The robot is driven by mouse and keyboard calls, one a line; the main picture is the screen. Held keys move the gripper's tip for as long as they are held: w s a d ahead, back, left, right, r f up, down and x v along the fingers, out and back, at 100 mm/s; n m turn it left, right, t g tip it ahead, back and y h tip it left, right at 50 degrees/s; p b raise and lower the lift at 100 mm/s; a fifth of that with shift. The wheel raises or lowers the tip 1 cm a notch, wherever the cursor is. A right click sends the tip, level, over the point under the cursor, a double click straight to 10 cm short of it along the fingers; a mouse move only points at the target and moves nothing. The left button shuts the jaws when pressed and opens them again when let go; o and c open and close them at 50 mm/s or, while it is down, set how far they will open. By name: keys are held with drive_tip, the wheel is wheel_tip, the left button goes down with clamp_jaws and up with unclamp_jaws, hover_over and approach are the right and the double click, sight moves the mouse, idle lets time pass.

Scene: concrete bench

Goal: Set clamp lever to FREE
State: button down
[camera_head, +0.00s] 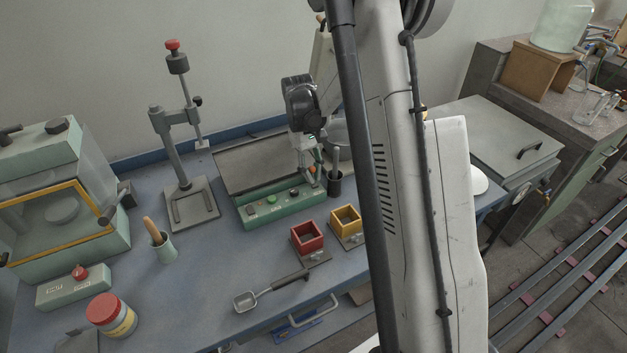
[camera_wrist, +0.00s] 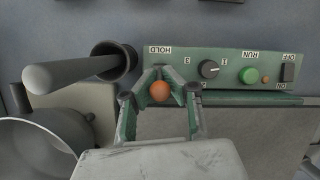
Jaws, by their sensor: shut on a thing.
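The clamp lever's orange ball knob (camera_wrist: 159,91) shows in the wrist view between the green fingers of my gripper (camera_wrist: 160,84). The fingers are shut on it. The knob is close to the HOLD label on the green control box (camera_wrist: 215,70), at its left end in this view. The lever's stem and pivot are hidden, and I cannot read a FREE label. In the head view my gripper (camera_head: 316,168) is at the right end of the control box (camera_head: 285,211), and the knob cannot be made out there.
A dark cup holding a grey handled tool (camera_wrist: 110,62) stands close beside my gripper, with a grey pot (camera_wrist: 40,138) near it. The box has a dial (camera_wrist: 209,69), green button (camera_wrist: 249,75) and switch (camera_wrist: 287,72). Red (camera_head: 307,237) and yellow (camera_head: 346,220) square boxes sit in front.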

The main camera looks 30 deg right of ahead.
idle(0.3)
drive_tip(key=c, duration=1.9)
unclamp_jaws()
drive_tip(key=shift+a, duration=0.1)
drive_tip(key=v, duration=1.2)
